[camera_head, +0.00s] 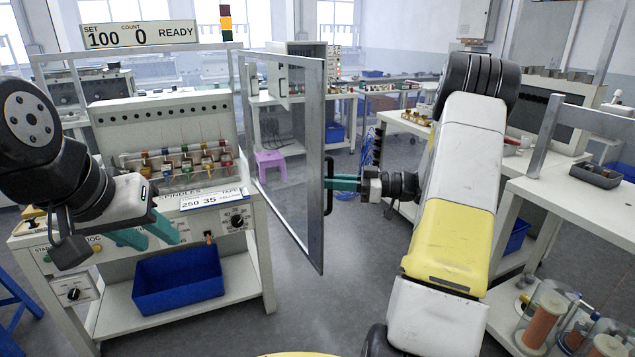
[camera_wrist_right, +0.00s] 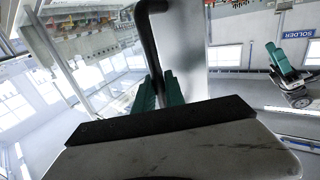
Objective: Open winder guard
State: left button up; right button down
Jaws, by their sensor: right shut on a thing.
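The winder guard (camera_head: 316,225) is a clear panel in a grey metal frame. It stands swung out from the front of the winder (camera_head: 165,120), leaving the spindles uncovered. Its black handle (camera_head: 328,186) is on the side towards my right arm. My right gripper (camera_head: 335,183) is shut on this handle. In the right wrist view the teal fingers (camera_wrist_right: 160,92) close around the dark handle bar (camera_wrist_right: 151,45). My left gripper (camera_head: 150,236) is in front of the winder's control panel, its teal fingers apart and empty.
A blue bin (camera_head: 178,281) sits on the shelf under the winder. A sign reading READY (camera_head: 138,35) is above it. A purple stool (camera_head: 270,163) stands behind the guard. A white bench (camera_head: 572,202) is on the right, with spools (camera_head: 543,318) below. Floor between is clear.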

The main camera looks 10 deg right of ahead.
jog(key=shift+w+d, duration=0.1)
jog(key=shift+d, duration=0.15)
jog(key=c, duration=1.4)
grip_release()
jog(key=v, duration=0.7)
jog(key=shift+d, duration=0.35)
